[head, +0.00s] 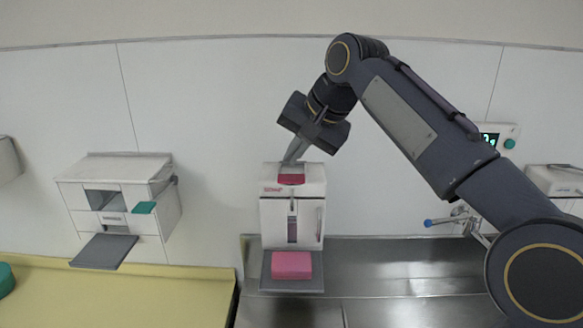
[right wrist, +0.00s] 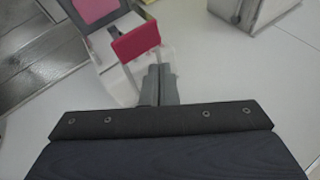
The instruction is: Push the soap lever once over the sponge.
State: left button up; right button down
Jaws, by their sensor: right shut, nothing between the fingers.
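The white soap dispenser (head: 308,215) is on the wall above the sink counter. Its red lever (head: 291,180) is at the top front; in the right wrist view the red lever (right wrist: 136,41) shows just ahead of the fingertips. The pink sponge (head: 291,264) lies on the dispenser's grey tray (head: 291,287), below the body. My right gripper (head: 291,160) is shut and empty, pointing down at the dispenser's top by the lever. In the right wrist view its fingers (right wrist: 158,75) are together near the lever; I cannot tell if they touch it. My left gripper is not in view.
Another white dispenser (head: 118,195) with a teal lever and grey tray is on the wall at left. A steel sink counter (head: 390,255) with a blue-tipped tap (head: 445,220) lies at right. A yellow surface (head: 130,300) is at lower left.

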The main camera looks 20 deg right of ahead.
jog(key=r, duration=0.3)
jog(key=w+r, duration=0.1)
jog(key=shift+d+r, duration=0.3)
jog(key=shift+r, duration=0.1)
dwell(0.9)
